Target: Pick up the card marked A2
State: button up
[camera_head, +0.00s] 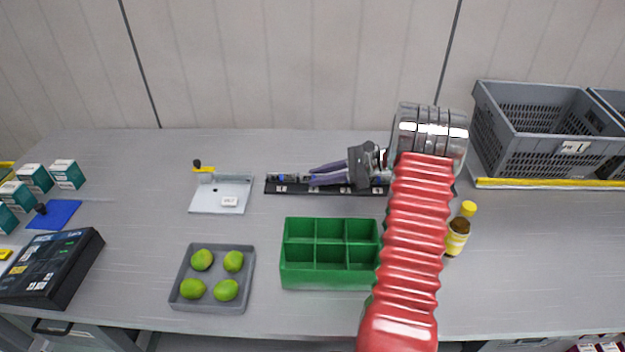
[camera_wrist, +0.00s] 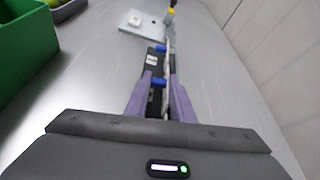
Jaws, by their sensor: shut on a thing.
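A long black rack (camera_head: 290,189) lies on the bench near the wall. Its end with blue parts and a white label also shows in the wrist view (camera_wrist: 154,60). My gripper (camera_head: 312,176) is low over the rack, its purple fingers pointing left along it. In the wrist view my gripper (camera_wrist: 161,78) is shut on a thin, pale card (camera_wrist: 167,72), seen nearly edge-on between the fingers. I cannot read any mark on the card, nor tell whether it is clear of the rack.
A green six-compartment box (camera_head: 330,281) stands in front of the rack. A grey tray of limes (camera_head: 212,305) and a small pale stand (camera_head: 220,196) are left. A yellow-labelled bottle (camera_head: 457,237) stands right of my arm. A grey crate (camera_head: 540,135) is at back right.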

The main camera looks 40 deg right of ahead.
grip_shut()
notch_tip(320, 180, up, 10)
dwell(0.6)
dwell(0.5)
